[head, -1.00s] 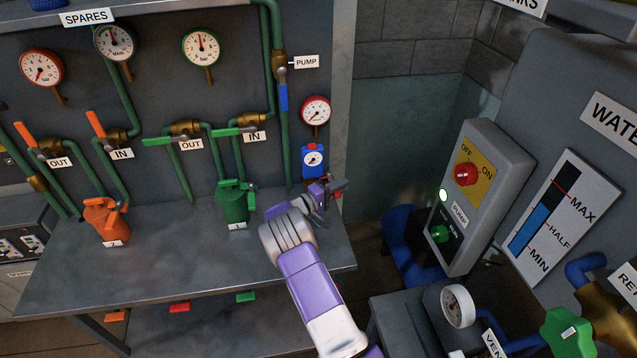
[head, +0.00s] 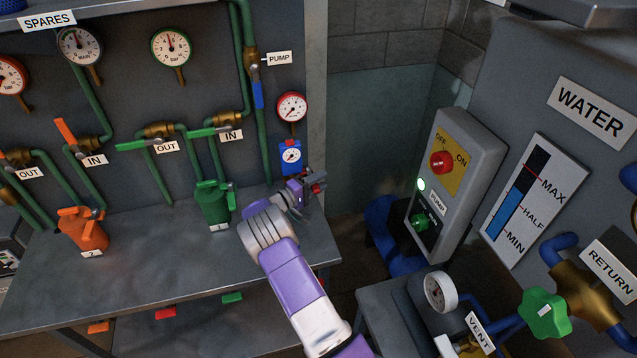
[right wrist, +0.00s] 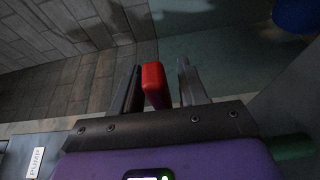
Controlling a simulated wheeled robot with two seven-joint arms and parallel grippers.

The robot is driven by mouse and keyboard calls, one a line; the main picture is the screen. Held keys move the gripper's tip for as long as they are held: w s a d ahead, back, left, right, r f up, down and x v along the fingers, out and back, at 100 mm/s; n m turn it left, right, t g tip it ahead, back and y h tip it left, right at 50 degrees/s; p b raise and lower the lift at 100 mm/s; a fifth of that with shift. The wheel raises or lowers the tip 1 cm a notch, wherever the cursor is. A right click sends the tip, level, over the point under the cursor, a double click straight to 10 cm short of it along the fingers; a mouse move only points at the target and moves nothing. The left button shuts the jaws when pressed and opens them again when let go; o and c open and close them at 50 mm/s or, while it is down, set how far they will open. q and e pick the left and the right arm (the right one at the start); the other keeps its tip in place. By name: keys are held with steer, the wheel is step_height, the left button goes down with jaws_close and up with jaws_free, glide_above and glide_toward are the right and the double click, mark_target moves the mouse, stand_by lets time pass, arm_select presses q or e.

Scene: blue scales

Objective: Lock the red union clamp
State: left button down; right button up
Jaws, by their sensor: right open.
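My right gripper (head: 314,186) is at the right end of the bench, just below the blue-framed gauge. It is open. A red piece, seemingly the handle of the red union clamp (right wrist: 153,84), stands between its two fingers in the right wrist view. The left finger is close beside the red piece, with a wider gap to the right finger; I cannot tell whether they touch. In the head view only a small bit of red shows at the gripper, and the clamp's body is hidden. My left gripper is not in view.
A green canister (head: 212,204) and an orange canister (head: 82,230) stand on the bench (head: 165,275). A blue-framed gauge (head: 291,157) is just above my right gripper. The pump switch box (head: 452,185) stands to the right, past a gap.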

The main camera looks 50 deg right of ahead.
steer(key=shift+a, duration=0.1)
steer(key=w+a, duration=0.1)
steer(key=a, duration=0.6)
steer(key=shift+w+a+p, duration=0.15)
steer(key=shift+p, duration=0.15)
